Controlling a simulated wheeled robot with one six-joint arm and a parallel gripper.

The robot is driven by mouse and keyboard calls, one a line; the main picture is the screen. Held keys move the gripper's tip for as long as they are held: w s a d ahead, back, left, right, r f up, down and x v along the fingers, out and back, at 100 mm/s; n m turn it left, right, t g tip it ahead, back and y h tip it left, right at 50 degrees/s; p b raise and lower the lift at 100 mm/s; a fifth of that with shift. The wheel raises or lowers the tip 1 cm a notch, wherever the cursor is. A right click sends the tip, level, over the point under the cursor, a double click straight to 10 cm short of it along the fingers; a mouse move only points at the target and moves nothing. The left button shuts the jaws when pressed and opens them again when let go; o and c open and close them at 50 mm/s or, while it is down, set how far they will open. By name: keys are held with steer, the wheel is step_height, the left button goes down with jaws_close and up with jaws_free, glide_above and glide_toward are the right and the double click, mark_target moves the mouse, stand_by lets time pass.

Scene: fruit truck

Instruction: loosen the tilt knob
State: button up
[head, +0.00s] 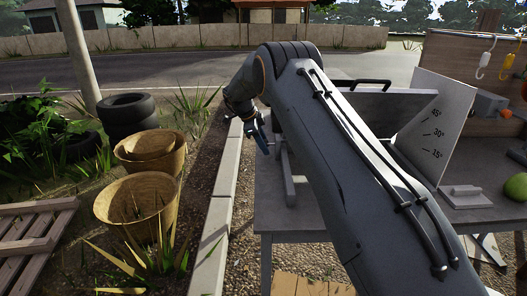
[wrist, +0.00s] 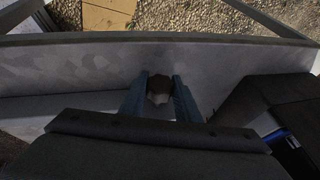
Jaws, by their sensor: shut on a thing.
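My gripper (wrist: 159,97) has its two blue fingers on either side of a small faceted knob (wrist: 158,84), shut on it. The knob has a brown-grey top and a paler lower face, and it sits against a grey metal surface. In the head view my gripper (head: 262,138) is at the left end of the grey tilt stand, and the knob is hidden there. The angle plate (head: 436,128), marked 15°, 30° and 45°, stands to the right. A grey panel with a black handle (head: 368,84) is partly hidden behind my arm.
The grey table (head: 295,222) carries the stand. A green fruit (head: 516,186) and a small pale block with a handle (head: 466,196) are at the right. Baskets (head: 140,200), tyres (head: 128,115) and a pallet (head: 35,232) lie left, beyond a kerb.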

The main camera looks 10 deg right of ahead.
steer(key=shift+d+f+n+g+y+b, duration=0.15)
steer(key=shift+g+b, duration=0.65)
steer(key=shift+b, duration=2.25)
steer(key=shift+a+f+n+g+y+b, duration=0.15)
steer(key=shift+g+b, duration=0.65)
steer(key=shift+b, duration=2.25)
steer(key=shift+s+d+r+g+b, duration=0.15)
steer(key=shift+g+b, duration=0.15)
steer(key=shift+b, duration=1.25)
steer(key=o, duration=1)
steer(key=shift+d, duration=0.1)
steer(key=shift+r, duration=0.1)
steer(key=shift+a, duration=0.25)
steer(key=p, duration=0.2)
steer(key=shift+r+p, duration=0.3)
steer(key=shift+p, duration=0.05)
steer(key=t+p, duration=0.2)
steer(key=p, duration=0.8)
steer(key=shift+t, duration=0.4)
steer(key=t+p, duration=0.1)
steer(key=p, duration=0.3)
steer(key=shift+h, duration=0.4)
